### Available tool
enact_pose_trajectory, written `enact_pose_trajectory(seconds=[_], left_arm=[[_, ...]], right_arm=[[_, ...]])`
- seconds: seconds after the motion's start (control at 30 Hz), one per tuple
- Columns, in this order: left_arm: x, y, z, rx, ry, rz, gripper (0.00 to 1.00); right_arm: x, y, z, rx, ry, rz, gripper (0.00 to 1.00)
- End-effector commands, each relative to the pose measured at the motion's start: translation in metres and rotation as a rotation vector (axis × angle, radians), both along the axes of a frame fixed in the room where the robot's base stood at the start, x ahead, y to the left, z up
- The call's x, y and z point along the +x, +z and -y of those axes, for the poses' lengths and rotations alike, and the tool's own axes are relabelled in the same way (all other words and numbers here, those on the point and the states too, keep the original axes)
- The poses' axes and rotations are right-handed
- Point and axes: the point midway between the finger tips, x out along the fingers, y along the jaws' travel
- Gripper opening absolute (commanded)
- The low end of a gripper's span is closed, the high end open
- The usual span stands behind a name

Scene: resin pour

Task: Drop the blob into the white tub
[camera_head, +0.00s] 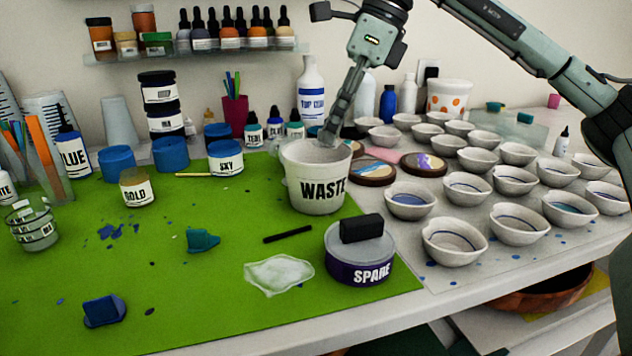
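A white tub labelled WASTE (318,190) stands upright on the green mat near its right edge. My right gripper (328,137) points down, its fingertips at the tub's opening. Its fingers are seen edge-on, so I cannot tell whether they are open or shut, or whether they hold anything. A pale, translucent, flat blob (278,273) lies on the mat in front of the tub. A small teal lump (202,240) and a dark blue lump (104,311) also lie on the mat. My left gripper is not in view.
A SPARE tin (358,262) with a black block (361,228) on top stands in front of the tub. A black stick (287,234) lies nearby. Several small white bowls (455,248) fill the right side. Jars, bottles and a GOLD pot (137,191) stand left and behind.

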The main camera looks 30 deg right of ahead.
Motion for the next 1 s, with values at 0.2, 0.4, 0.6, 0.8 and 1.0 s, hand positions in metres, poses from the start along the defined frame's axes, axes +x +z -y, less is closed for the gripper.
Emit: enact_pose_trajectory(seconds=[0.2,0.4,0.6,0.8,1.0], left_arm=[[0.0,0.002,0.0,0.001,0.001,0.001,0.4],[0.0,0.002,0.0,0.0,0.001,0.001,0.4],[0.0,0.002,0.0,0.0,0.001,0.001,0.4],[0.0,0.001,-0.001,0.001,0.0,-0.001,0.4],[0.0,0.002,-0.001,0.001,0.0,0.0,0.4]], right_arm=[[0.0,0.0,0.0,0.001,0.0,0.001,0.0],[0.0,0.0,0.0,0.001,0.0,0.001,0.19],[0.0,0.0,0.0,0.001,0.0,0.001,0.29],[0.0,0.001,0.0,0.001,0.0,0.001,0.29],[-0.003,0.022,0.008,0.002,-0.001,0.005,0.29]])
